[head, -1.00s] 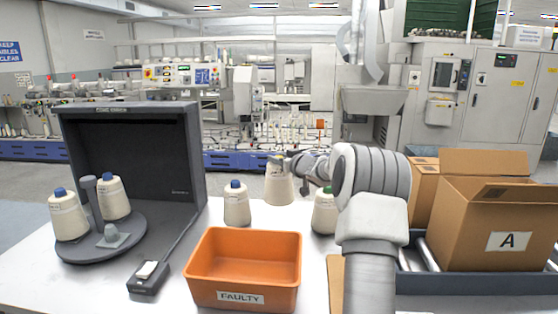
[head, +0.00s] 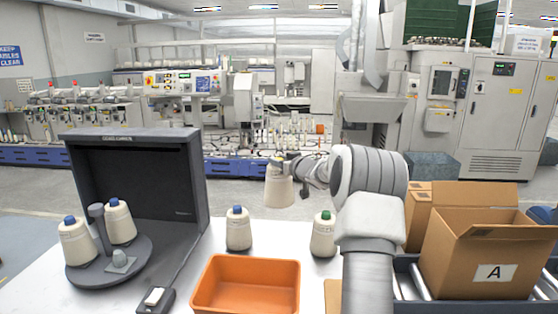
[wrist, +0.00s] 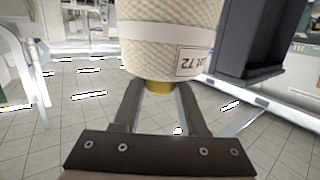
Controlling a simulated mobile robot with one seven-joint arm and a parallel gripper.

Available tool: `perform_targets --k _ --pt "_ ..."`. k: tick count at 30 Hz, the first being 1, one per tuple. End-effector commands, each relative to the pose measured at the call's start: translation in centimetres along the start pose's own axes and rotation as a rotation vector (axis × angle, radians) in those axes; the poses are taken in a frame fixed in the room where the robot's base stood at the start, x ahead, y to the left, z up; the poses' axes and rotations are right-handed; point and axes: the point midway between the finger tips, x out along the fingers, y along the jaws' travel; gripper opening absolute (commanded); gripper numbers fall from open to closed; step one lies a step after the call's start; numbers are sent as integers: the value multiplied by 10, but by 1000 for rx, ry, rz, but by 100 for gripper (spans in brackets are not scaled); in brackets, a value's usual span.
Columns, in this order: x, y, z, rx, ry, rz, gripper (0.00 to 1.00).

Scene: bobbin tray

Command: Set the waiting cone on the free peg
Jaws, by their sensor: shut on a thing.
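My gripper (head: 283,160) is shut on the yellow tip of a cream cone (head: 279,190), which hangs upright above the table's back part. In the wrist view the cone (wrist: 165,45) carries a label with "72", and its yellow tip sits between my fingers (wrist: 158,88). At the left, a dark round turntable (head: 88,278) bears two blue-tipped cones (head: 76,243) (head: 119,222) around a grey post (head: 99,225). A short grey peg (head: 120,259) at its front is bare. A blue-tipped cone (head: 239,232) and a green-tipped cone (head: 323,238) stand on the table.
A dark upright hood (head: 190,190) stands behind the turntable. An orange bin (head: 246,285) is at the front middle, with a small dark box (head: 154,299) to its left. An open carton marked A (head: 480,255) stands at the right. White table shows between the hood and bin.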

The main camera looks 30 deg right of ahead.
Motion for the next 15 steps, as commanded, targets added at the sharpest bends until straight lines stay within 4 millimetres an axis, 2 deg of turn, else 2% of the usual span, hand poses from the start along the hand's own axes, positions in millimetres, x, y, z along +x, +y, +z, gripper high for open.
perform_targets --k 1,15 --pt "-2 0 -14 0 2 -1 0" --pt "-10 0 -64 1 2 0 0"
